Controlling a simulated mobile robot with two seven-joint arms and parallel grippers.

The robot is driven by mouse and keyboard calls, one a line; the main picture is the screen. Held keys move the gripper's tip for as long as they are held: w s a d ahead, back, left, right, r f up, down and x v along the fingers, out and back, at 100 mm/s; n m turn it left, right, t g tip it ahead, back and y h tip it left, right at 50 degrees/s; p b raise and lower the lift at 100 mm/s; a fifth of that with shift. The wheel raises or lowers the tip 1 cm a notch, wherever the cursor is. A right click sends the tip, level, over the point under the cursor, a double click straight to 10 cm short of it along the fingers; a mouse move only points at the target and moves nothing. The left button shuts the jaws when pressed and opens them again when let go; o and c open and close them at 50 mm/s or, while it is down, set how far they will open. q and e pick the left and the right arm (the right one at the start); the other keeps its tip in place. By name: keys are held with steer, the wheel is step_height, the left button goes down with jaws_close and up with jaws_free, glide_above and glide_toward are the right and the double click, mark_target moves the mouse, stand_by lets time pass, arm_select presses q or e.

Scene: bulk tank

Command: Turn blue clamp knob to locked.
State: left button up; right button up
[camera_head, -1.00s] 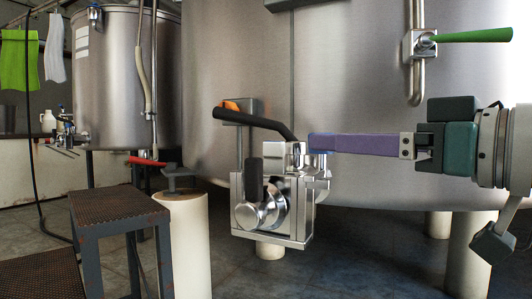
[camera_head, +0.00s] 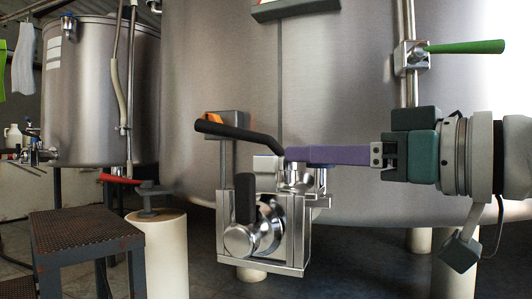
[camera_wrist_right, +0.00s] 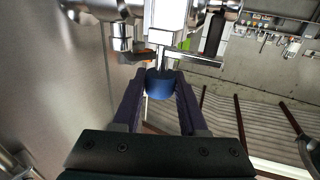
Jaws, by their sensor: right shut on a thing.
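The blue clamp knob (camera_wrist_right: 160,84) shows in the right wrist view as a small rounded blue piece at the end of a metal stem. My right gripper (camera_wrist_right: 161,82) is shut on it, with one purple finger on each side. In the head view my right gripper (camera_head: 290,155) reaches in from the right, with its purple fingertips at the top of the shiny metal valve assembly (camera_head: 300,230). My left gripper is not in view.
A black-handled lever (camera_head: 240,131) runs just left of my fingertips. A green-handled valve (camera_head: 466,47) is above my right arm on the big steel tank (camera_head: 350,100). A red lever (camera_head: 120,178), a white post (camera_head: 162,255) and a dark step (camera_head: 85,235) stand at left.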

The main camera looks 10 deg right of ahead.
jaws_close()
steer(key=shift+a+m+t+h+p, duration=0.1)
steer(key=shift+m+t+h+p, duration=0.2)
steer(key=shift+m+t+h, duration=0.6)
steer(key=m+h+p, duration=0.1)
steer(key=h, duration=0.2)
steer(key=shift+r+m+t, duration=0.1)
steer(key=shift+m+t, duration=0.2)
steer(key=shift+m, duration=0.1)
steer(key=m+h+p, duration=0.1)
steer(key=m+h, duration=0.1)
steer(key=h, duration=0.2)
steer(key=shift+m+t, duration=0.3)
steer(key=shift+m, duration=0.1)
steer(key=h, duration=0.1)
steer(key=m+h, duration=0.2)
steer(key=shift+f+h, duration=0.25)
steer(key=shift+h, duration=0.15)
steer(key=shift+m+g+h, duration=0.4)
steer(key=shift+m+h, duration=0.5)
steer(key=shift+h, duration=0.5)
steer(key=shift+h+b, duration=0.3)
